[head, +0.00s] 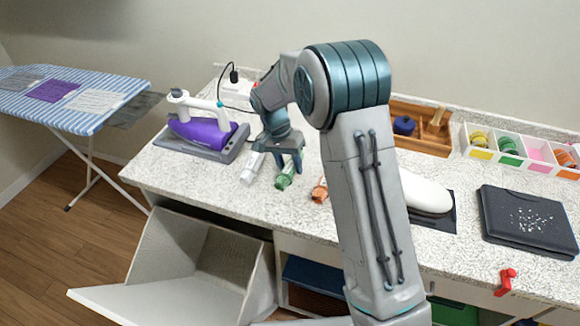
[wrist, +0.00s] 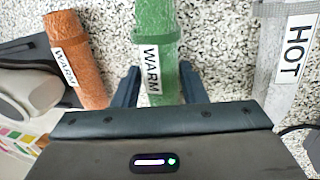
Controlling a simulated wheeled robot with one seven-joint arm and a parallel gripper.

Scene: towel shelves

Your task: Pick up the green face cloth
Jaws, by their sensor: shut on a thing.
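The green face cloth (head: 285,180) is a rolled green cloth on the speckled counter (head: 205,168). In the wrist view the green roll (wrist: 154,22) carries a white band reading WARM. My gripper (head: 287,167) is over it, pointing down. In the wrist view the fingers of my gripper (wrist: 158,75) stand on either side of the roll, shut on it. The near end of the roll is hidden by the gripper body. The cloth appears to be at counter level; I cannot tell if it is lifted.
An orange roll (head: 319,191) marked WARM lies to the right, and a white roll (head: 252,168) marked HOT to the left. A purple iron (head: 205,132) stands further left. A black case (head: 530,222) and divided bins (head: 508,146) are at the right.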

